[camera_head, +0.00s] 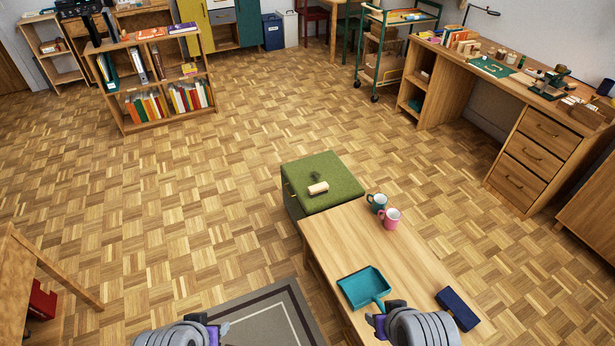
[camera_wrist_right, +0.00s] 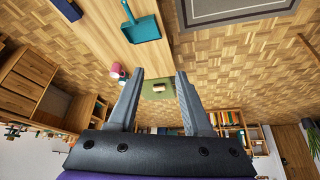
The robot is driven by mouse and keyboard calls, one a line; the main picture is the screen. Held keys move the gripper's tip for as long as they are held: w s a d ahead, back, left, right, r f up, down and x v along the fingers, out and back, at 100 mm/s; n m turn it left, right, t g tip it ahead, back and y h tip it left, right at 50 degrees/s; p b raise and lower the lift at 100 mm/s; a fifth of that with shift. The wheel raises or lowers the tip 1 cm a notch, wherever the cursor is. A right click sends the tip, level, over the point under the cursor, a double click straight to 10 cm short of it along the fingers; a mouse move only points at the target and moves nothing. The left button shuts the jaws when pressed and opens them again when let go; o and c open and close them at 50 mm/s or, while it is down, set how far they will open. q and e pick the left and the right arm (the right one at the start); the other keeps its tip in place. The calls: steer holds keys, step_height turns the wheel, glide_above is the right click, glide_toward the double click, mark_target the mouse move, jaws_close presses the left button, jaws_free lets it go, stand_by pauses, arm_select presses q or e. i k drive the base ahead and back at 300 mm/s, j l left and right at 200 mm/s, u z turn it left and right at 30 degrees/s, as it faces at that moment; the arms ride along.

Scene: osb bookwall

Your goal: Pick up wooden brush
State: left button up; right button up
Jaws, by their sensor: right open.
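A small light wooden piece that looks like the wooden brush (camera_head: 318,188) lies on the green cushioned top of a stool (camera_head: 338,172); its bristles cannot be made out. It also shows small and distant in the right wrist view (camera_wrist_right: 159,87), between my fingers in the picture but well beyond them. My right gripper (camera_head: 377,326) is above the near end of the wooden table, far from the brush. Its two fingers (camera_wrist_right: 157,74) are spread and empty. My left gripper (camera_head: 222,328) is at the bottom edge, over the grey rug; its jaws are unclear.
The wooden table (camera_head: 345,240) adjoins the stool. It holds a teal dustpan (camera_head: 364,287), a dark blue box-like item (camera_head: 458,309), a teal mug (camera_head: 376,203) and a pink mug (camera_head: 390,218). Parquet floor left of the stool is clear. A desk (camera_head: 470,110) stands at right.

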mark_target(316, 190)
steer(key=i+j, duration=0.2)
steer(key=i, duration=0.35)
steer(key=i+j+u, duration=0.1)
steer(key=i, duration=0.45)
steer(key=i+j, duration=0.3)
steer(key=i, duration=0.25)
steer(key=i+j, duration=0.15)
steer(key=i, duration=0.35)
steer(key=j+u, duration=0.05)
